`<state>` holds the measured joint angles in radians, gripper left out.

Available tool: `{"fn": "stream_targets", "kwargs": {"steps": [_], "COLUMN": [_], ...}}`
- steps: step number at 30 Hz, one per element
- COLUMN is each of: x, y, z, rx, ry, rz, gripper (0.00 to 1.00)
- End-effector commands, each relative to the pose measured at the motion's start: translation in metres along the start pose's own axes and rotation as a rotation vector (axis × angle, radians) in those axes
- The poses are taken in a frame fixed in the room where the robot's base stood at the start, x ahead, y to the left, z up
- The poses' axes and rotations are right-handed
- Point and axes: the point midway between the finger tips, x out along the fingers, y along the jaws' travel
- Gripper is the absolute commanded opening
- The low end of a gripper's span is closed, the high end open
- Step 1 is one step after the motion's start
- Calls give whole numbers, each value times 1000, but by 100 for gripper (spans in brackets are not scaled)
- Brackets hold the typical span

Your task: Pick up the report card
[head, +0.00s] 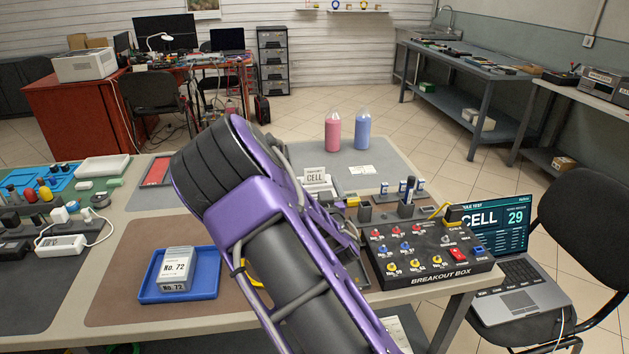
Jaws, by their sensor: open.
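I cannot tell for sure which item is the report card. A white card reading "CELL" (315,177) stands on the table behind my arm, its lower part partly hidden. A small white card with fine print (362,170) lies flat on the grey mat to its right. My purple and black arm fills the middle of the head view and covers part of the table. My gripper's fingertips are not visible, so its place relative to the cards is hidden.
A blue tray (209,291) holds a white "No. 72" block (176,270). The breakout box (430,256) sits at the table's right edge, beside a laptop (508,262) on a chair. Pink (332,133) and blue (362,132) bottles stand at the back.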

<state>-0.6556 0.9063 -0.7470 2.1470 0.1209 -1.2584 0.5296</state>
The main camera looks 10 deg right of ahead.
Motion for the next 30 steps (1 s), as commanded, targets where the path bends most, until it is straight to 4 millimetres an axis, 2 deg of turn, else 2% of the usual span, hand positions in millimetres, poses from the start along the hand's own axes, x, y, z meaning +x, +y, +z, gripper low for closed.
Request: {"fn": "stream_targets", "kwargs": {"steps": [3,8,18,27,30], "x": [14,23,66,70,70], "y": [0,1,4,5,4], "z": [0,0,-1,-1,-1], "rx": [0,-1,1,2,2], "ry": [1,0,1,0,0], "rz": [-1,0,0,2,2], "gripper": [100,100,100,100,82]}}
